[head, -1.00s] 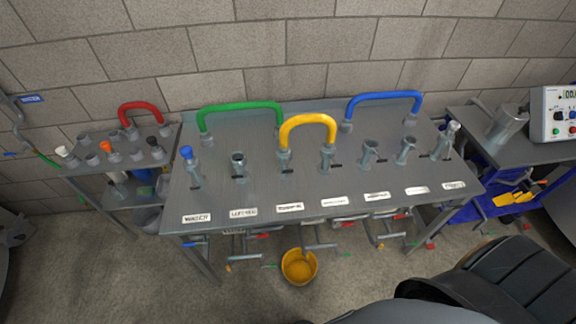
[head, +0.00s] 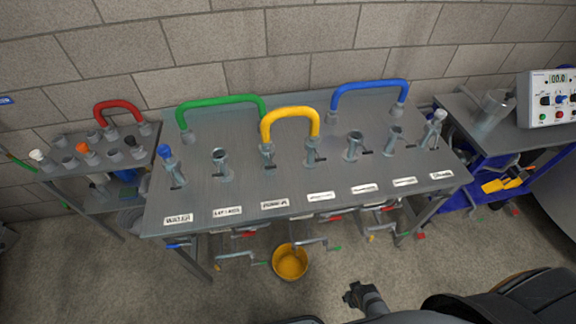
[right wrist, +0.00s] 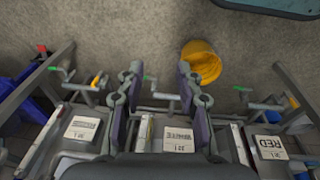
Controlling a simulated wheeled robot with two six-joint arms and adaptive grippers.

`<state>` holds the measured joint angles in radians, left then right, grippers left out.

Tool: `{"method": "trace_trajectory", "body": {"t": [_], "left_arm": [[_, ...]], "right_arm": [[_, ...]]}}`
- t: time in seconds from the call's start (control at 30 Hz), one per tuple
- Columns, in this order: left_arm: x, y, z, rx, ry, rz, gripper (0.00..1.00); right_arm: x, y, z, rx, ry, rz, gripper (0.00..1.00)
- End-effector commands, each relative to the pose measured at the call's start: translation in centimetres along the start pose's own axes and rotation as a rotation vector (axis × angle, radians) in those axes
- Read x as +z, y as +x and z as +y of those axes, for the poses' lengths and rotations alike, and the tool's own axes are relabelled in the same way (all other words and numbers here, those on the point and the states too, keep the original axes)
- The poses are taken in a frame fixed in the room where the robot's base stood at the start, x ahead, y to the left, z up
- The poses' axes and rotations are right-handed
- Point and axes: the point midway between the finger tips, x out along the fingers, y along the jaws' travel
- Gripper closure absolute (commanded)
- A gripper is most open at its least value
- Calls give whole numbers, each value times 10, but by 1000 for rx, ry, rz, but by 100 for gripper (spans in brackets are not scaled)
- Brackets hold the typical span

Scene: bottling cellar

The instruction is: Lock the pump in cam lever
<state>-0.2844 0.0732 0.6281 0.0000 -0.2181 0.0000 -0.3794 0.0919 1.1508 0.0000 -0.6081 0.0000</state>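In the head view a metal table (head: 222,195) carries a row of grey coupling ports, among them one behind the third label (head: 266,155) and one beside it (head: 312,150). Small dark levers (head: 367,153) stick out beside several of the ports. White labels (head: 275,204) line the front edge; their print is too small to tell surely which one says pump in. My right gripper (head: 353,296) is low in front of the table, away from the ports. In the right wrist view its fingers (right wrist: 159,84) are spread with nothing between them. My left gripper is out of view.
Green (head: 222,102), yellow (head: 290,112) and blue (head: 368,87) hose loops arch over the table. A yellow bucket (head: 290,263) stands on the floor below the front edge, near protruding valve handles. Side tables flank it; a control box (head: 546,98) sits at right.

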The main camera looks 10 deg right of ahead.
Motion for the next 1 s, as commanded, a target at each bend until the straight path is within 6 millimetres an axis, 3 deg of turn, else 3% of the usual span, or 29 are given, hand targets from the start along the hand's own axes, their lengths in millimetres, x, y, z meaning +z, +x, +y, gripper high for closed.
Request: {"method": "trace_trajectory", "body": {"t": [0.27, 0.57, 0.7, 1.0], "left_arm": [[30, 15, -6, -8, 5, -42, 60], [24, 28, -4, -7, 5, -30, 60], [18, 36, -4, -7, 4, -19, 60], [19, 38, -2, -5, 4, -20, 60]], "right_arm": [[-83, -71, 0, 4, -10, 57, 64], [-143, -175, -10, -41, 20, 131, 64], [-180, -226, -37, -190, 113, 208, 64], [-263, -275, -103, -678, 451, 278, 64]]}}
